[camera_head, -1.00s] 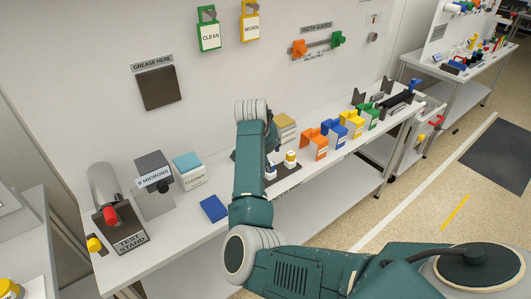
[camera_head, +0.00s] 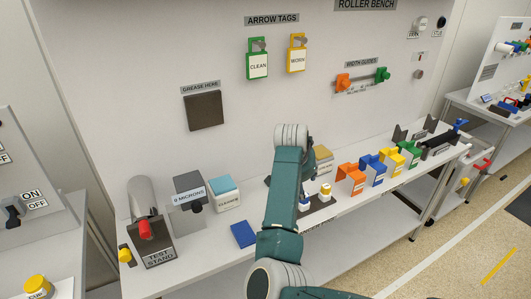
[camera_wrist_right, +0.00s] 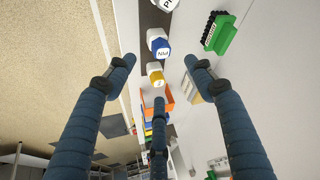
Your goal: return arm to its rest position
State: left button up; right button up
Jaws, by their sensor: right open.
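My right arm (camera_head: 285,195) rises from the bottom middle of the head view, in front of the bench, with its grey wrist end (camera_head: 292,138) uppermost. Its fingers are hidden behind the arm there. In the right wrist view my right gripper (camera_wrist_right: 160,76) is open, its three blue-grey fingers spread with nothing between them. Beyond the fingers are a blue-and-white knob (camera_wrist_right: 158,42), a yellow-and-white knob (camera_wrist_right: 155,74) and a green brush-like block (camera_wrist_right: 219,33). My left gripper is not in view.
The white roller bench (camera_head: 345,215) runs diagonally beneath the wall panel. A test stand (camera_head: 158,250), a gauge marked microns (camera_head: 189,200), a cleaner box (camera_head: 224,194) and a blue pad (camera_head: 244,234) stand left of my arm. Several coloured blocks stand to its right.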

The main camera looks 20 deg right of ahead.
jog(key=s+d+f+n, duration=0.1)
jog(key=s+f+n, duration=0.1)
jog(key=s+f, duration=0.4)
jog(key=s+d+f+n, duration=0.15)
jog(key=s+f, duration=0.25)
jog(key=s, duration=0.4)
jog(key=s+a+f+n+y, duration=0.25)
jog(key=s+a+n, duration=0.25)
jog(key=s+a, duration=0.55)
jog(key=s+a+f+n+y, duration=0.25)
jog(key=s+a+n, duration=0.25)
jog(key=s+a, duration=0.6)
jog(key=s+d+f+g+b, duration=0.1)
jog(key=s+f, duration=0.1)
jog(key=f, duration=1.3)
jog(key=s+d+f+g+b, duration=0.1)
jog(key=s+f, duration=0.2)
jog(key=f, duration=1.2)
jog(key=s+d+f, duration=0.2)
jog(key=s+f, duration=1.2)
jog(key=s, duration=0.1)
jog(key=shift+s+d+f+g+h+b, duration=0.2)
jog(key=shift+d+f+g+h+b, duration=0.1)
jog(key=shift+d+g+h, duration=0.1)
